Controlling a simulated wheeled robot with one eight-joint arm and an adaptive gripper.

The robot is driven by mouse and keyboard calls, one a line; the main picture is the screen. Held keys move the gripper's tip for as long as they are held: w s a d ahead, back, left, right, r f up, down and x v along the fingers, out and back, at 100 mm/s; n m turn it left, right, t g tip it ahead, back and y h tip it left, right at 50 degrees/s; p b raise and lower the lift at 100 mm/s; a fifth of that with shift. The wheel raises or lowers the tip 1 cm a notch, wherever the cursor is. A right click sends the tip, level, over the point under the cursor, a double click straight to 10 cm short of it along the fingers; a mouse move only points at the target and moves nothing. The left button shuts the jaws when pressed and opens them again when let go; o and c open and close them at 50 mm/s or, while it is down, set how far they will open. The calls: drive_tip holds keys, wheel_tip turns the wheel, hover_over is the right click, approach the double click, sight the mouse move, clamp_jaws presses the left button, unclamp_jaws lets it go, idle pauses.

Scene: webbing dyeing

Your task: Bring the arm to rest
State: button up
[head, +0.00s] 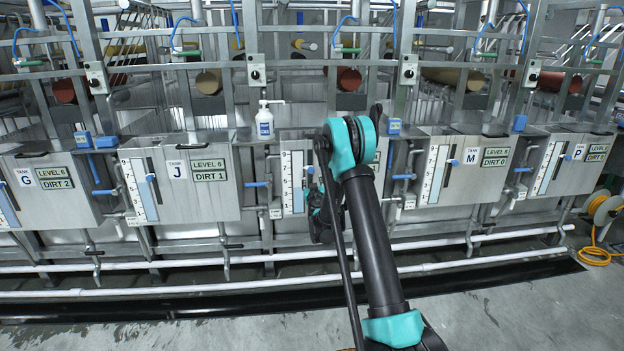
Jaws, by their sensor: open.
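My arm rises from the bottom of the head view to a teal elbow joint (350,145), then folds down behind its own black link. My gripper (321,228) is the small dark end low behind that link, in front of the middle tank. It is largely hidden by the arm, and its fingers are hard to make out. I see nothing held in it. Whether it touches the tank front cannot be told.
Steel tanks line the back, among them tank G (50,190), tank J (185,185), tank M (465,170) and tank P (570,165). A white pump bottle (265,122) stands on the ledge. White pipes (170,290) run low in front.

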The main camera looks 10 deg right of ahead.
drive_tip(key=shift+s, duration=0.3)
drive_tip(key=s+d+r+m+g+h, duration=0.2)
drive_tip(key=s+d+r+m+h, duration=0.15)
drive_tip(key=s+d+r, duration=0.55)
drive_tip(key=s+d+f+g+h, duration=0.1)
drive_tip(key=s+d+g, duration=0.1)
drive_tip(key=s, duration=0.5)
drive_tip(key=s+d+f+g, duration=0.1)
drive_tip(key=s+d+g, duration=0.1)
drive_tip(key=s, duration=0.4)
drive_tip(key=s+a+f+g+y, duration=0.1)
drive_tip(key=s+a+f+g, duration=0.1)
drive_tip(key=s, duration=1)
drive_tip(key=s+a+f+n+g+y, duration=0.1)
drive_tip(key=s+f, duration=0.4)
drive_tip(key=s, duration=0.6)
drive_tip(key=s+a+f+n+g+y, duration=0.1)
drive_tip(key=s+a+f+g+y, duration=0.2)
drive_tip(key=s, duration=0.9)
drive_tip(key=shift+s+a+f+g, duration=0.35)
drive_tip(key=shift+a+g, duration=0.55)
drive_tip(key=shift+a, duration=0.3)
drive_tip(key=shift+y, duration=0.25)
